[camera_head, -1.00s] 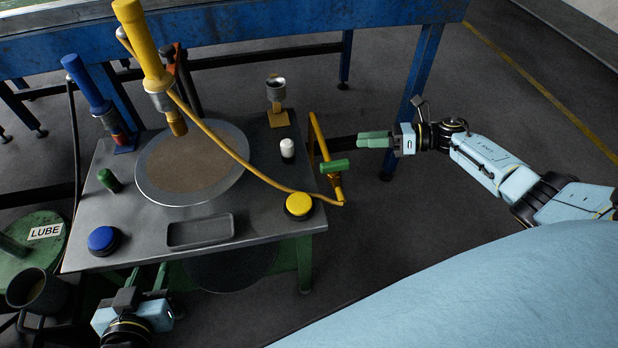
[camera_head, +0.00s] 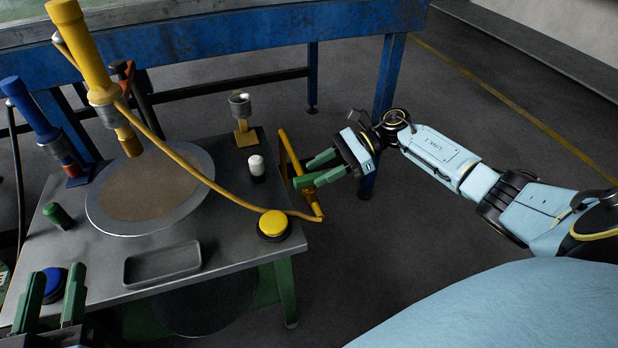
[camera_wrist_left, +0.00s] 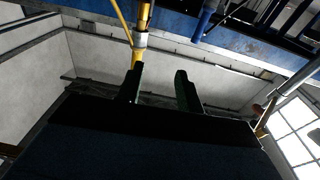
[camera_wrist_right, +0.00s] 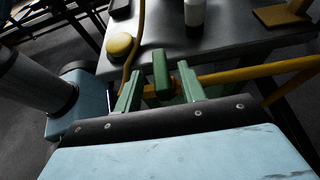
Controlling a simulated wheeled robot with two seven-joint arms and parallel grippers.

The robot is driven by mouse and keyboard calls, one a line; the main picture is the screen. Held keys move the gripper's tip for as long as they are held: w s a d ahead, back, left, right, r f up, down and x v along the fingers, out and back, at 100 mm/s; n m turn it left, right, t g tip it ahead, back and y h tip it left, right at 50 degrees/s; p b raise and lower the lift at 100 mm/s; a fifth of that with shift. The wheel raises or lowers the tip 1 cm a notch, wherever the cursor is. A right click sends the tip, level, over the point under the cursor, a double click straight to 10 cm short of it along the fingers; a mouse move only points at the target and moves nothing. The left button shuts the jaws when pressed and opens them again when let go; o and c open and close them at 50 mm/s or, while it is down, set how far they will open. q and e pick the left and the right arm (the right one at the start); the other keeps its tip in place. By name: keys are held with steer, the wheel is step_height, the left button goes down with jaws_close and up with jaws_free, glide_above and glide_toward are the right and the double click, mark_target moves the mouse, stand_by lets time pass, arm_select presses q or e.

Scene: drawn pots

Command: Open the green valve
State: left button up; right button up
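The green valve handle (camera_wrist_right: 161,75) sits on a yellow pipe (camera_head: 291,160) at the right edge of the metal table. My right gripper (camera_head: 308,170) is at the pipe, open. In the right wrist view its two green fingers stand on either side of the handle, with a gap showing on both sides. In the head view the fingers and the green handle (camera_head: 303,181) overlap, so the handle's depth between them is hard to tell. My left gripper (camera_head: 54,296) is open and empty at the table's front left; its parted fingers also show in the left wrist view (camera_wrist_left: 160,83).
The metal table (camera_head: 225,240) carries a yellow button (camera_head: 273,224), a blue button (camera_head: 53,285), a grey tray (camera_head: 162,264), a round plate (camera_head: 150,195) and a white-capped bottle (camera_head: 257,166). A yellow hose (camera_head: 205,180) runs across to the pipe. Floor right of the table is clear.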

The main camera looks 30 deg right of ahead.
mark_target(312, 175)
arm_select(q)
steer(key=shift+s+d+r+t+h, duration=0.15)
steer(key=shift+r+t+h, duration=0.15)
steer(key=shift+r+t, duration=0.6)
arm_select(e)
steer(key=shift+x, duration=1.75)
arm_select(q)
steer(key=shift+r, duration=0.2)
steer(key=shift+g, duration=0.3)
arm_select(e)
jaws_close()
